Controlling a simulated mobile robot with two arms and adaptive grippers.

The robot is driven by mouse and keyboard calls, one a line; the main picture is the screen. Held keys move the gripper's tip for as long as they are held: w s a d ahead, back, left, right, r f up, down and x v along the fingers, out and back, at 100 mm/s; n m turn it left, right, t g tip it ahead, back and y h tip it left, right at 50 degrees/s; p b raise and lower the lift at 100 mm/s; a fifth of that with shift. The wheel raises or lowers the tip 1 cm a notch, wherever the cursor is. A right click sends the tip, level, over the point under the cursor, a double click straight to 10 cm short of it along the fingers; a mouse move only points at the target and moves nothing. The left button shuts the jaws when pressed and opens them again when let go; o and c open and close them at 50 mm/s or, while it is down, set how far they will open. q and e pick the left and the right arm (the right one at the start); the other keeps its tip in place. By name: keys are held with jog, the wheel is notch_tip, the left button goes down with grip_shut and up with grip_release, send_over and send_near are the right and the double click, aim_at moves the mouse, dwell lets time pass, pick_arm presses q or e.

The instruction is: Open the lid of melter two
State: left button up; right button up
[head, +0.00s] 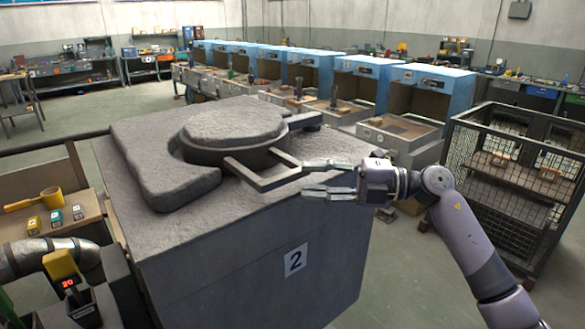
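Melter two (230,265) is a large grey block with a white "2" label on its front face. Its round, rough grey lid (235,122) lies flat and closed on top. A frame-shaped handle (280,181) sticks out from the lid toward the front right. My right gripper (304,178) comes in from the right at the handle's outer right corner. Its two fingers are apart, one above the other in the picture, with the crossbar's end by the fingertips. I cannot tell whether they touch it. My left gripper is not in view.
A rough slab (155,160) covers the melter's top left. A yellow device (62,268) with a red "20" display stands at lower left, near a shelf (85,208) with small blocks. A wire cage (510,195) stands at right. Blue booths (415,100) line the back.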

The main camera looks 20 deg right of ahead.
aim_at(291, 179)
jog(key=shift+p+x, duration=0.55)
jog(key=shift+x, duration=1.75)
grip_shut()
